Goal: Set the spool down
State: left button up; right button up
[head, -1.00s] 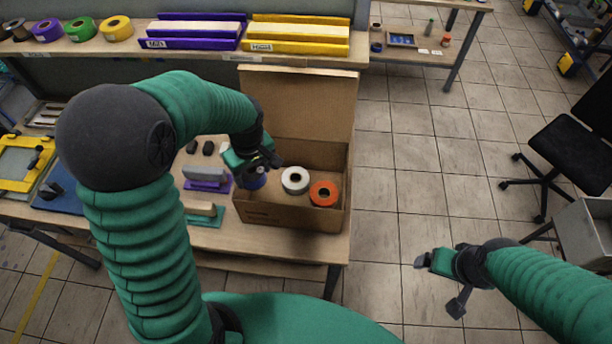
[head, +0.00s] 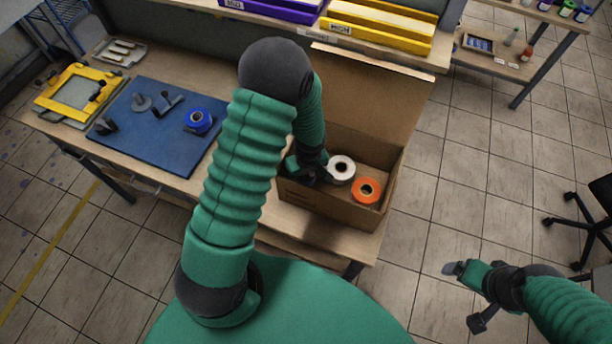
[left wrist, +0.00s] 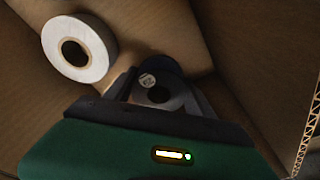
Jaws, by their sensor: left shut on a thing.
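My left gripper (head: 313,174) reaches down into the left part of an open cardboard box (head: 318,198) on the workbench. In the left wrist view, it is shut on a dark bluish spool (left wrist: 162,88), which shows between the fingers inside the box (left wrist: 222,28). The arm and gripper hide this spool in the head view. I cannot tell whether it touches the box floor. A white spool (head: 341,168) lies beside the gripper and shows in the left wrist view (left wrist: 78,50). An orange spool (head: 367,190) lies to its right. My right gripper (head: 469,294) is open and empty above the floor.
A blue mat (head: 160,150) on the bench holds a blue roll (head: 198,121) and small dark tools. A yellow frame (head: 80,92) lies at the far left. The box's raised flap (head: 368,95) stands behind it, below a shelf with purple and yellow trays (head: 375,30).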

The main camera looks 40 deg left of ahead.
aim_at(309, 179)
pick_arm(q)
jog(key=shift+s+f, duration=0.15)
jog(key=shift+f, duration=0.5)
jog(key=shift+d+f, duration=0.1)
jog(key=shift+d, duration=0.85)
jog(key=o, duration=1.1)
jog(key=shift+o, duration=1.8)
jog(key=shift+a, duration=0.25)
jog(key=shift+a+f, duration=0.1)
jog(key=shift+a, duration=0.4)
jog(key=shift+r, duration=0.35)
jog(key=r, duration=0.3)
jog(key=d+r, duration=0.1)
jog(key=r, duration=0.3)
jog(key=d+r, duration=0.1)
jog(key=r, duration=0.3)
jog(key=shift+s+d, duration=0.2)
jog(key=shift+s, duration=0.2)
jog(key=shift+a+r, duration=0.1)
jog(key=shift+r, duration=0.15)
jog(key=shift+a, duration=0.2)
pick_arm(e)
jog(key=shift+s+d+f, duration=0.15)
jog(key=shift+d, duration=0.2)
